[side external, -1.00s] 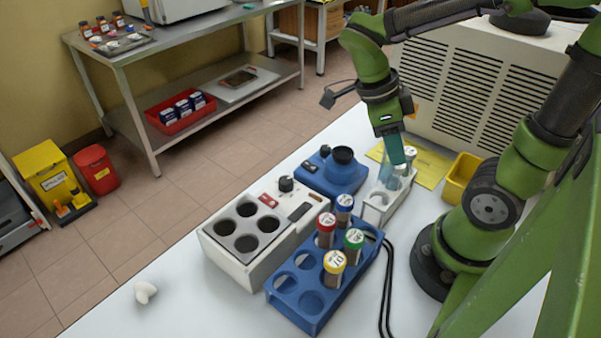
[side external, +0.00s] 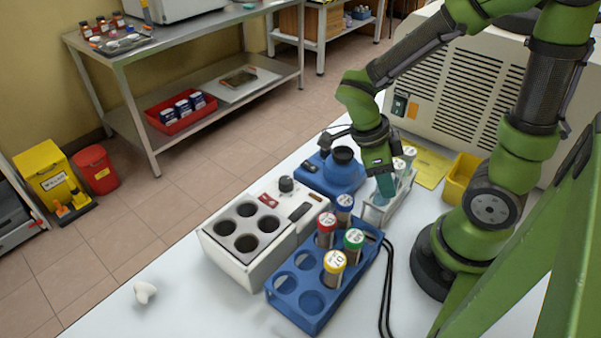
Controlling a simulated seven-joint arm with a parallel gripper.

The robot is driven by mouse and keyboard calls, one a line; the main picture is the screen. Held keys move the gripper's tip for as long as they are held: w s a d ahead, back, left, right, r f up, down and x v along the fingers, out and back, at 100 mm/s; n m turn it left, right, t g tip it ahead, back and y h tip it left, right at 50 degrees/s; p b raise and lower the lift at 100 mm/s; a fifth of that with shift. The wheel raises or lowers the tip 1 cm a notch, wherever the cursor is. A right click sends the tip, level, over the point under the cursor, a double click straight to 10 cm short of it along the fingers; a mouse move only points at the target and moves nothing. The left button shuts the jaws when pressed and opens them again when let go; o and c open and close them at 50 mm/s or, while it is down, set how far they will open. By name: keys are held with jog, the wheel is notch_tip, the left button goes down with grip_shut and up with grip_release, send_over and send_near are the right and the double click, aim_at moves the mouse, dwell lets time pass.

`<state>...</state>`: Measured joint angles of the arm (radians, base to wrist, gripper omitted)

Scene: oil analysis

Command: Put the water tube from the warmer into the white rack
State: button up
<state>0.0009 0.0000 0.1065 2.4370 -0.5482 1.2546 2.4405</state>
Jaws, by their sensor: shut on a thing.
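The warmer (side external: 283,223) is the white block left of centre, and its several round wells look empty. The white rack (side external: 373,215) stands behind the blue rack, to the right of the warmer. White-capped clear tubes (side external: 409,153) stand in its rear part. My gripper (side external: 386,193) points down at the front part of the white rack, low over its front slots. It is shut on what appears to be the water tube, which the fingers mostly hide. I cannot tell how deep the tube sits in a slot.
A blue rack (side external: 318,318) in front holds red-, blue-, green- and yellow-capped tubes. A blue device (side external: 330,178) with a black top stands left of the white rack. A yellow bin (side external: 461,178) is to its right. A black cable (side external: 388,275) runs beside the blue rack.

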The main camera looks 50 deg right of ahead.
jog(key=shift+f, duration=0.1)
jog(key=o, duration=1.1)
